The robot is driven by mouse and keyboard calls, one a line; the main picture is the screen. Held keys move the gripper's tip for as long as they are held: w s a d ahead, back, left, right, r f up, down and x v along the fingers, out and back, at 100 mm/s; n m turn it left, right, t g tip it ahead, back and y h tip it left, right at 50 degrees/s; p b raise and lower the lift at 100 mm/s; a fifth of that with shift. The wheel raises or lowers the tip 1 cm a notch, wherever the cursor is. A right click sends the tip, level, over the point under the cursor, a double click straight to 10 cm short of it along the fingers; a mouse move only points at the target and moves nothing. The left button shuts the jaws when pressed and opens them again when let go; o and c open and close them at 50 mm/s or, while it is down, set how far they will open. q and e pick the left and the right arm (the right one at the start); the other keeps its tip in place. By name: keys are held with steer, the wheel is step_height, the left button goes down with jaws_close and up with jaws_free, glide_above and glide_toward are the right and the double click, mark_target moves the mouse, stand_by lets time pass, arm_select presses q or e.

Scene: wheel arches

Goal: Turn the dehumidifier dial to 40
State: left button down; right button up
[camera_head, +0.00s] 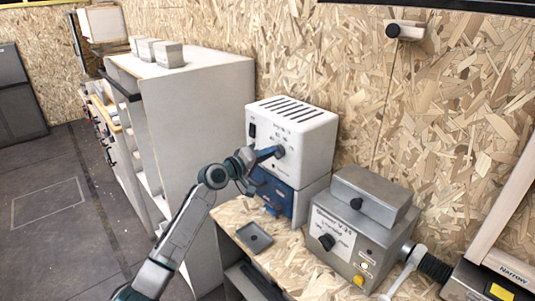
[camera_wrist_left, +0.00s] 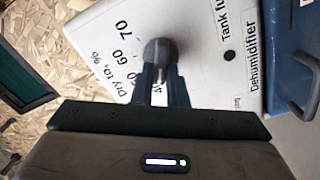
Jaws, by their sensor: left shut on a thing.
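The grey dial (camera_wrist_left: 160,48) stands out from this front. My left gripper (camera_head: 277,152) reaches it from the left. In the left wrist view its two fingers (camera_wrist_left: 160,72) are shut on the dial's sides. A number starting with 4 is partly hidden between the fingers. The dial's pointer cannot be made out. My right gripper is not in view.
The blue unit (camera_head: 273,193) sits below the dehumidifier. A grey box with a black knob (camera_head: 345,240) stands to the right on the board worktop. A small dark tray (camera_head: 254,237) lies in front. A tall white cabinet (camera_head: 205,120) stands left, with open floor beyond.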

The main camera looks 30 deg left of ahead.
arm_select(q)
steer(key=c, duration=1.4)
jaws_free()
steer(key=shift+c, duration=0.2)
steer(key=b+v, duration=0.3)
steer(key=v, duration=0.7)
steer(key=shift+s+a, duration=0.15)
steer(key=shift+s, duration=0.25)
steer(key=shift+f, duration=0.1)
